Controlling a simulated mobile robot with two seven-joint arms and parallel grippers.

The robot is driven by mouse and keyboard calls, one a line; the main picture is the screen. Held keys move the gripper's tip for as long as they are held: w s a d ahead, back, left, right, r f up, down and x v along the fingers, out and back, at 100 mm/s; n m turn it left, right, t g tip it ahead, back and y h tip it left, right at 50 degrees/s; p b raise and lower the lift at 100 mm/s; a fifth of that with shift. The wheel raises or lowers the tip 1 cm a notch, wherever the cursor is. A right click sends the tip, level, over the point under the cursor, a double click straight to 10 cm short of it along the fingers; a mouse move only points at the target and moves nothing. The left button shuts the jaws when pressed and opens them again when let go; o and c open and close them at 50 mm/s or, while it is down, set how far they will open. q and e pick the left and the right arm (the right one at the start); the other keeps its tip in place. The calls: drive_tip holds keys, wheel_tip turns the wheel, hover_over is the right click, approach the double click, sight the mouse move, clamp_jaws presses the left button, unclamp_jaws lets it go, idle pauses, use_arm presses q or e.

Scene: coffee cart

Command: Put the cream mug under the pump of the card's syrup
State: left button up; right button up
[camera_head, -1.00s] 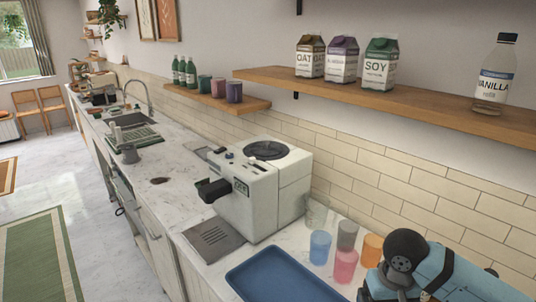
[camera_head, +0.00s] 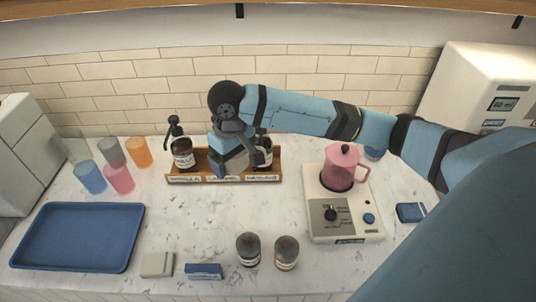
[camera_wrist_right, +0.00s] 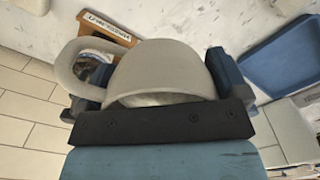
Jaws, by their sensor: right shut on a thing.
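My right gripper (camera_head: 231,163) is over the middle of the wooden syrup rack (camera_head: 279,165), pointing down. In the right wrist view it is shut on the pale grey-cream mug (camera_wrist_right: 160,72), whose handle loops out on the left. A pump bottle (camera_head: 182,152) stands at the rack's left end. Another dark bottle (camera_head: 265,155) at the right end is partly covered by my gripper. The middle of the rack is hidden by it. I see no card I can read. My left gripper is out of view.
A blue tray (camera_head: 78,238) and several coloured cups stand left. A scale-like device (camera_head: 345,222) with a pink pot (camera_head: 342,168) stands right of the rack. Two dark jars (camera_head: 248,250), (camera_head: 287,252) are in front. The counter just before the rack is clear.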

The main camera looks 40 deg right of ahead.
sight(246, 212)
drive_tip(key=shift+s+d+r, duration=0.1)
drive_tip(key=shift+s+d, duration=0.05)
drive_tip(key=shift+d, duration=0.25)
drive_tip(key=shift+s+d, duration=0.1)
drive_tip(key=shift+d, duration=0.1)
wheel_tip(246, 212, down, 20)
drive_tip(key=shift+p, duration=0.7)
drive_tip(key=o, duration=0.8)
